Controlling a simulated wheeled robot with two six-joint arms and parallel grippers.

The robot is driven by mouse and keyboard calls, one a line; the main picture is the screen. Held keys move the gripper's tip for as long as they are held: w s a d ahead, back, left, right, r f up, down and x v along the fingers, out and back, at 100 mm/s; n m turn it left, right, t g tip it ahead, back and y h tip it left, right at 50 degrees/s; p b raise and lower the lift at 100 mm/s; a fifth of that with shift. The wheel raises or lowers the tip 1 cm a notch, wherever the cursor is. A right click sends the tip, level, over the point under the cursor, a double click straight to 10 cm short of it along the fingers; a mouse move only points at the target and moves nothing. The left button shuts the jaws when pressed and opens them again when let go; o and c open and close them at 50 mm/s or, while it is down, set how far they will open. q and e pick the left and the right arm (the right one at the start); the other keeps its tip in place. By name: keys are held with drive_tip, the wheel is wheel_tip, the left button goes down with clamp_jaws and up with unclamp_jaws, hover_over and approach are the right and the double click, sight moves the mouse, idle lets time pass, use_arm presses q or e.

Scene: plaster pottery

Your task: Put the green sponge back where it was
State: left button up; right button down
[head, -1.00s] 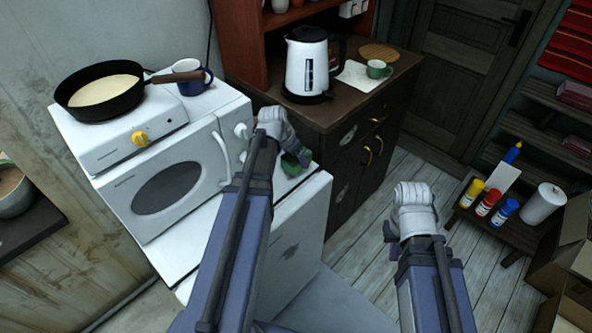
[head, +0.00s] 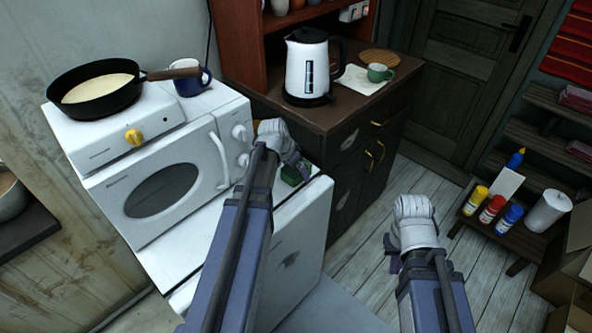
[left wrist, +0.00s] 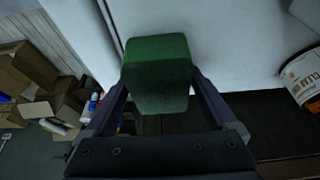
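The green sponge (head: 293,175) is at the right end of the low white top (head: 205,238) in front of the microwave. In the left wrist view the sponge (left wrist: 158,78) sits between the two fingers of my left gripper (left wrist: 158,90), which touch its sides. In the head view my left gripper (head: 299,166) is over that top. I cannot tell whether the sponge's underside touches the surface. My right gripper (head: 392,250) hangs over the floor in front of the dark cabinet; its fingers are mostly hidden and no object shows in it.
The white microwave (head: 165,190) carries a black pan (head: 98,92) and a blue mug (head: 192,82). The dark cabinet (head: 350,115) holds a kettle (head: 307,68) and a green cup (head: 379,72). Paint bottles (head: 491,208) stand on a low shelf at right.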

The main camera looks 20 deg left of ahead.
use_arm(q)
drive_tip(key=shift+o, duration=0.5)
drive_tip(key=shift+r, duration=0.15)
drive_tip(key=shift+r+p, duration=0.25)
drive_tip(key=shift+p, duration=0.15)
drive_tip(key=p+v, duration=1)
drive_tip(key=v, duration=0.1)
drive_tip(key=shift+s+r+p, duration=0.2)
drive_tip(key=shift+r+p, duration=0.05)
drive_tip(key=shift+p, duration=0.05)
drive_tip(key=shift+a, duration=0.1)
drive_tip(key=s+d+g+y, duration=0.1)
drive_tip(key=s+d, duration=0.4)
drive_tip(key=d, duration=0.3)
drive_tip(key=s+d+f+g+y, duration=0.1)
drive_tip(key=s+d, duration=0.3)
drive_tip(key=d, duration=0.5)
drive_tip(key=s+d+g, duration=0.2)
drive_tip(key=s+d, duration=0.3)
drive_tip(key=d, duration=0.3)
drive_tip(key=shift+s+d+f+g+y, duration=0.25)
drive_tip(key=shift+s+d+g+y, duration=0.05)
drive_tip(key=shift+s+y, duration=0.1)
